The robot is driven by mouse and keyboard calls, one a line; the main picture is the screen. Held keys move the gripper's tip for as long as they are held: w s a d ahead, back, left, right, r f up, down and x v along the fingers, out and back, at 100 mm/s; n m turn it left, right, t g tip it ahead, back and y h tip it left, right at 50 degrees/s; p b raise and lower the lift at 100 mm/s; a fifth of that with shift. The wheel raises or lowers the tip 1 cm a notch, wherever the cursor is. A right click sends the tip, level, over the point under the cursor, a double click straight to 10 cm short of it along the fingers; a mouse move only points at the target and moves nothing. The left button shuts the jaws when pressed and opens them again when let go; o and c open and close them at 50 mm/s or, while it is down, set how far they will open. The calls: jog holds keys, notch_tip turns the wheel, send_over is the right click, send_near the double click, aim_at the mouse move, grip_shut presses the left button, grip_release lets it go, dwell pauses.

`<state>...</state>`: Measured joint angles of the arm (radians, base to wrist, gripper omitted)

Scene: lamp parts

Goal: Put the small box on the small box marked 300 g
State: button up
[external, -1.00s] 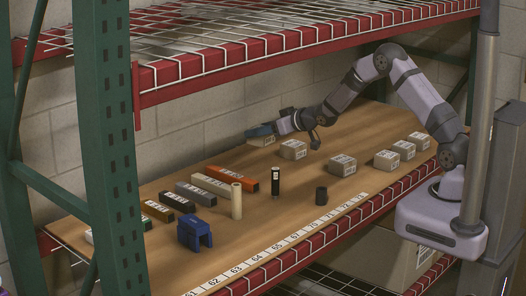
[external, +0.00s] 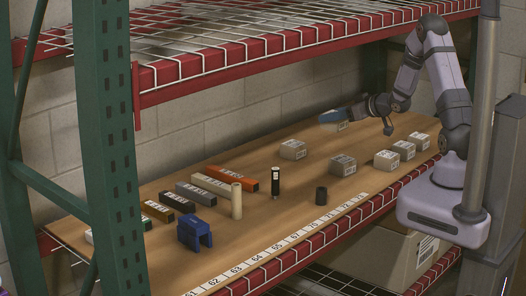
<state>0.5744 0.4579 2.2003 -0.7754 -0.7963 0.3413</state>
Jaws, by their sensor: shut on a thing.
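My gripper (external: 334,119) is shut on a small grey box (external: 343,127) and holds it in the air above the back of the wooden shelf. The fingers hide part of this box. Several similar small boxes with white labels stand on the shelf: one at the back (external: 293,150), one nearer the middle (external: 342,166), and a row at the right, with a near box (external: 386,161), a middle box (external: 404,150) and a far box (external: 419,141). The labels are too small to read, so I cannot tell which is marked 300 g.
Several long bars, including an orange one (external: 245,179), lie at the left. A beige cylinder (external: 236,202), a black cylinder (external: 275,182), a short dark cylinder (external: 321,196) and a blue bracket (external: 195,233) stand nearer the front. The upper rack (external: 290,42) overhangs the shelf.

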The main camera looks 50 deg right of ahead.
aim_at(343, 159)
jog(key=s, duration=0.3)
jog(key=shift+s+d+r, duration=0.15)
jog(key=shift+d+r, duration=0.15)
jog(key=shift+d, duration=0.05)
jog(key=shift+f+b, duration=0.3)
jog(key=shift+f, duration=4.7)
jog(key=shift+f, duration=0.1)
jog(key=shift+f, duration=0.1)
jog(key=o, duration=1.2)
